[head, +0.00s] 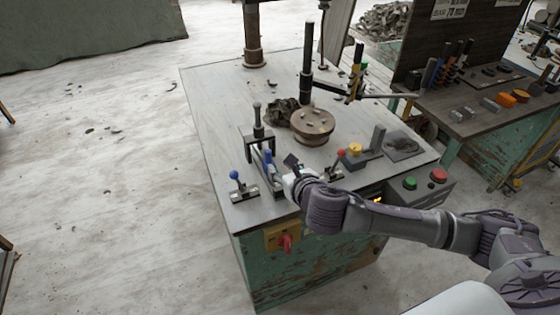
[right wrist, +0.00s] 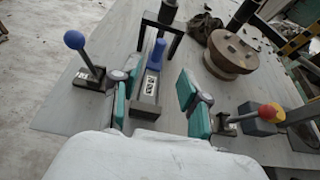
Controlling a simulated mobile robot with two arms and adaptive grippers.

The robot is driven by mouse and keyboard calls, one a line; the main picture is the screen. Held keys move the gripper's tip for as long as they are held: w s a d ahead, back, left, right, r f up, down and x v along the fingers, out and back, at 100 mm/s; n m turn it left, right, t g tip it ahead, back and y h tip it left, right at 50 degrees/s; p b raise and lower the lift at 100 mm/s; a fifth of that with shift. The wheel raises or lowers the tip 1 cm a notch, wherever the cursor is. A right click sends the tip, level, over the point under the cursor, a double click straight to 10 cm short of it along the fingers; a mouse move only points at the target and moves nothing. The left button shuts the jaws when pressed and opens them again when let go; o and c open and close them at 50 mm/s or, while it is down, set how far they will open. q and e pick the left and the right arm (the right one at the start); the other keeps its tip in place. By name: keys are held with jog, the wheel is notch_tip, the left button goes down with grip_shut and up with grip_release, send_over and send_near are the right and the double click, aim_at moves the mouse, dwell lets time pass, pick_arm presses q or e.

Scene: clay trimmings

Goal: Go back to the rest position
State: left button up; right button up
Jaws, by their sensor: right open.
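My right gripper (head: 292,168) reaches in from the right over the front edge of the grey workbench (head: 215,100). In the right wrist view its two teal-padded fingers (right wrist: 158,108) are spread wide and nothing is clamped between them. A grey block with a label (right wrist: 147,92) and a blue handle (right wrist: 157,52) show in the gap between the fingers. I cannot tell whether the fingers are around the block or short of it. My left gripper is not in view.
A blue-knobbed lever (head: 236,178) and a red-knobbed lever (head: 339,160) flank the gripper. A black frame (head: 259,138), a round brown disc (head: 313,125) and a button box (head: 418,187) are also on the bench. The floor at left is largely clear, with scattered scraps.

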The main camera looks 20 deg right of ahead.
jog(key=s+a+f+m, duration=0.1)
jog(key=m, duration=0.1)
jog(key=s+a+f+m+g, duration=0.1)
jog(key=m, duration=0.1)
jog(key=s+a+f+m, duration=0.1)
jog(key=s+m, duration=0.1)
jog(key=shift+s+a, duration=0.1)
jog(key=shift+a, duration=0.1)
jog(key=s+d+f+m+g, duration=0.2)
jog(key=s+f+m+g, duration=0.25)
jog(key=s+m, duration=0.85)
jog(key=s+d+f+m+g, duration=0.1)
jog(key=s+f+m+g, duration=0.35)
jog(key=s+m, duration=0.9)
notch_tip(320, 180, down, 28)
jog(key=r+m+g, duration=0.1)
jog(key=m, duration=0.1)
jog(key=s+d+f+g, duration=0.1)
jog(key=s+d+f, duration=0.2)
jog(key=s+f, duration=1.3)
jog(key=shift+s+d, duration=0.2)
jog(key=shift+s, duration=0.15)
